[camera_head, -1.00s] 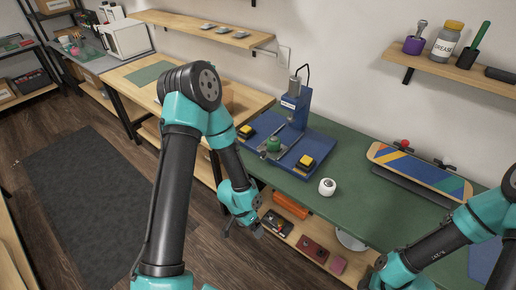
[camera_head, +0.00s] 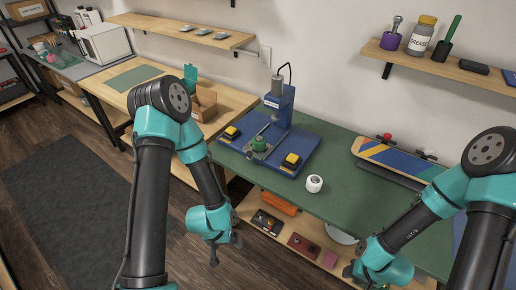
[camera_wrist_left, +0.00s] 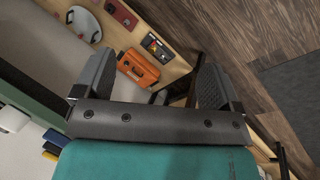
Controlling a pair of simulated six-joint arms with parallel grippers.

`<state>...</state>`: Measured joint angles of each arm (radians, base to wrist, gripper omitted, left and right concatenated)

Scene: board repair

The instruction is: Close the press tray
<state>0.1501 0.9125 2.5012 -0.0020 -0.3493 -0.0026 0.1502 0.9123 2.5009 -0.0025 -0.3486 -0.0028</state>
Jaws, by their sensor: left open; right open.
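The blue press (camera_head: 279,107) stands on its blue base on the green bench top. Its tray (camera_head: 262,142) is a metal slide with a green round piece (camera_head: 259,144) on it, and it reaches out in front of the press column. Yellow-topped black buttons flank it, one at left (camera_head: 231,132) and one at right (camera_head: 292,160). My left gripper (camera_head: 225,252) hangs in front of the bench, below the top's level, well apart from the tray. In the left wrist view its two fingers (camera_wrist_left: 150,85) are apart with nothing between them. My right gripper (camera_head: 366,272) is open at the lower right, partly cut off by the frame.
A white roll (camera_head: 314,184) sits on the bench right of the press. The lower shelf holds an orange case (camera_head: 280,202), which shows in the left wrist view (camera_wrist_left: 138,67). A cardboard box (camera_head: 203,103) stands on the wooden bench.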

